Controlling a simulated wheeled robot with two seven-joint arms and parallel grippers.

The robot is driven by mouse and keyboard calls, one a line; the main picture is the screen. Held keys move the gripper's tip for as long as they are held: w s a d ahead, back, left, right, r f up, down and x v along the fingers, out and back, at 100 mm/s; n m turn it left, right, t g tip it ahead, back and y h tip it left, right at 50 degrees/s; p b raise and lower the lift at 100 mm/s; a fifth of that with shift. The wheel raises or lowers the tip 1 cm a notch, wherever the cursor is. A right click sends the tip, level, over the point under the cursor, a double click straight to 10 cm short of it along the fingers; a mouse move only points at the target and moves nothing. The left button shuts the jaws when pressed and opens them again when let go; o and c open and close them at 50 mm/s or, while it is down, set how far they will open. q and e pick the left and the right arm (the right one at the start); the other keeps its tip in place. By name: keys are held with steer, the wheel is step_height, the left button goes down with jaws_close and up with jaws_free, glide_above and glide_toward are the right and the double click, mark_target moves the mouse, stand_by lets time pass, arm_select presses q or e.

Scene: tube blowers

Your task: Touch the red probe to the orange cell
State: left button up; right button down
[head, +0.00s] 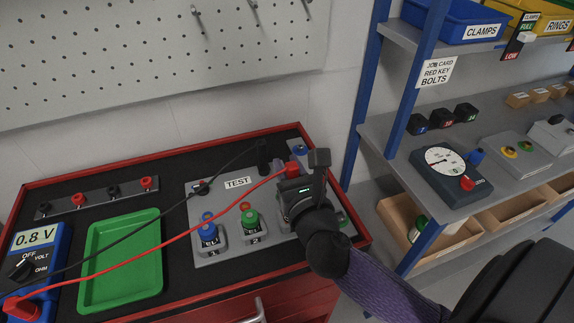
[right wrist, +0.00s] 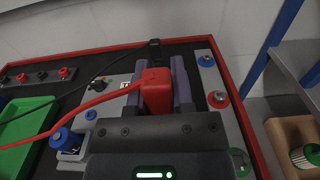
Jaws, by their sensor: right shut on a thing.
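The red probe (head: 293,169) is held upright by my right gripper (head: 295,184) above the right part of the grey test board (head: 222,247). In the right wrist view the red probe (right wrist: 156,92) sits between the two fingers of my right gripper (right wrist: 163,85), which is shut on it. Its red lead runs left to the meter. A blue cell (head: 208,231) and a green cell (head: 251,220) stand in holders marked 1 and 2, left of the gripper. I cannot make out an orange cell; my gripper hides part of the board. My left gripper is not in view.
The black probe (head: 263,157) stands behind the red one, its lead running left. A blue meter (head: 50,263) reads 0.8 V beside a green tray (head: 122,258). A blue-posted shelf (head: 413,80) stands to the right. The red cart rim (head: 165,160) bounds the worktop.

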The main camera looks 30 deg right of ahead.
stand_by(0.5)
steer(key=shift+p, duration=0.35)
stand_by(0.3)
stand_by(0.6)
steer(key=shift+r+p, duration=0.1)
steer(key=shift+p, duration=0.35)
steer(key=shift+f+b, duration=0.35)
steer(key=shift+f, duration=0.15)
stand_by(1.8)
